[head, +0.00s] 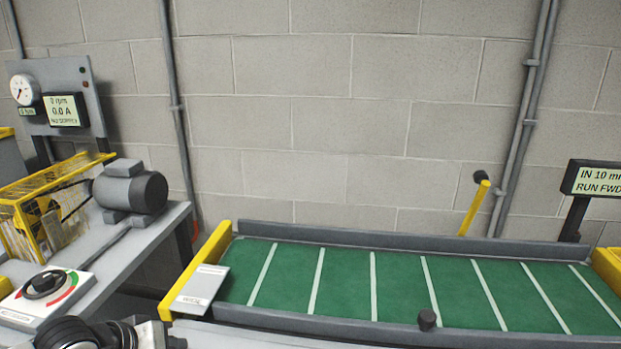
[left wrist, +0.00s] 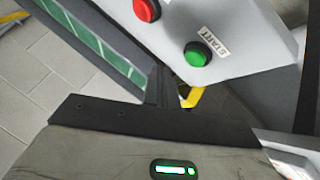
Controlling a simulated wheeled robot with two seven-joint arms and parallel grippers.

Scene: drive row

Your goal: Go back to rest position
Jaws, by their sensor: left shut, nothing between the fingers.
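In the head view, part of my left arm (head: 100,335) shows at the bottom left edge, in front of the bench; its fingertips are hard to make out there. In the left wrist view my left gripper (left wrist: 160,88) is shut with nothing in it. Its fingers point toward a pale control box (left wrist: 255,35) with a red button (left wrist: 147,9) and a green button (left wrist: 197,54) labelled START. I cannot tell from this view whether they touch the box. My right gripper is in neither view.
A conveyor with a green belt (head: 400,285) fills the lower right. On the left bench stand a grey motor (head: 130,190), a yellow guard (head: 45,205) and a rotary dial box (head: 45,295). A gauge panel (head: 62,95), a yellow lever (head: 474,208) and a sign (head: 596,180) stand behind.

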